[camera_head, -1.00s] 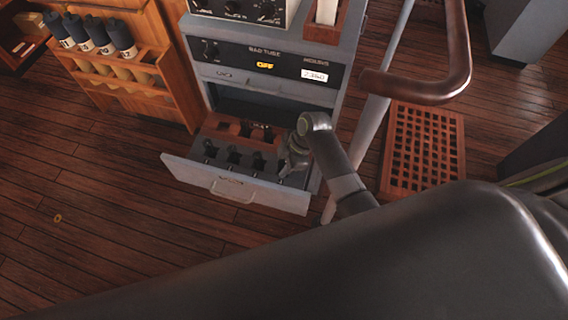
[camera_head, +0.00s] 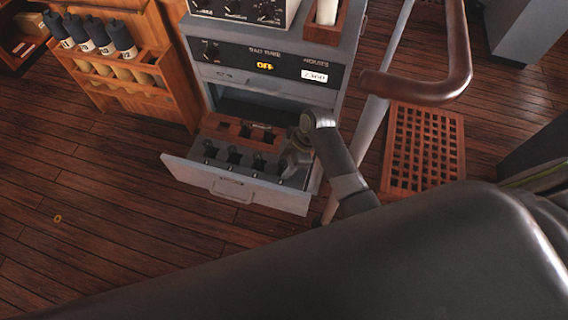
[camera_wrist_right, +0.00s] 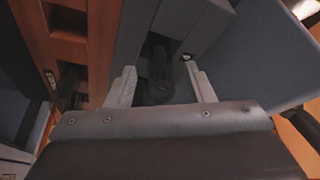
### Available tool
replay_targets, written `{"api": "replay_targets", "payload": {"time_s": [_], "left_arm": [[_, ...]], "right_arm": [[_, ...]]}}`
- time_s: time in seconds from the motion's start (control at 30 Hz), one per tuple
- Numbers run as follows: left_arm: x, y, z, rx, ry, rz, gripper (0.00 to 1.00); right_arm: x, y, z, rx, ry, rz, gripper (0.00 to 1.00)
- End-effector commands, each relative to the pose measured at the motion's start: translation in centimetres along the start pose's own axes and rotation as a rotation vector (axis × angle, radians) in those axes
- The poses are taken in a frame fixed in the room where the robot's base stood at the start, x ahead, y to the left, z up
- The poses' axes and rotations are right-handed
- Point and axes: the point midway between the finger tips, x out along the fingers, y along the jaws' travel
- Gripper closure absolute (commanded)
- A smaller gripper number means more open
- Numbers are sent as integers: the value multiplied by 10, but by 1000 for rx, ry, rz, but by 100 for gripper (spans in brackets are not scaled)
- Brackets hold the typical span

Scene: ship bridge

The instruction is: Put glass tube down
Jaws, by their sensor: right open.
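My right gripper (camera_head: 290,168) reaches down into the right end of an open grey drawer (camera_head: 235,190). In the right wrist view its two pale fingers stand apart (camera_wrist_right: 160,73). A dark cylindrical piece (camera_wrist_right: 160,88) shows between the fingers, with a gap on each side. I cannot tell whether it is the glass tube or a holder in the drawer. No clear glass tube can be made out; my gripper hides part of the drawer. My left gripper is not in view.
The drawer holds several dark slots in a row and a wooden rack (camera_head: 222,128). Above is a panel marked OFF (camera_head: 265,66). A wooden rack with dark-capped cylinders (camera_head: 120,75) stands left. A handrail (camera_head: 445,90) and floor grating (camera_head: 425,150) are to the right.

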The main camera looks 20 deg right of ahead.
Motion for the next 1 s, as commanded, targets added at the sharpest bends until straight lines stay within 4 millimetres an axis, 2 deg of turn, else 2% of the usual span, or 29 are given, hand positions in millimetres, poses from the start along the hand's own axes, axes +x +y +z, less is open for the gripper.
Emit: {"api": "replay_targets", "payload": {"time_s": [0.2,0.4,1.0], "left_arm": [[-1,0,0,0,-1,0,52],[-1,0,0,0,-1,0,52],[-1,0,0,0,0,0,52]], "right_arm": [[-36,1,0,-1,-1,4,52],[-57,0,0,0,0,1,52],[-60,0,0,1,0,0,52]]}}
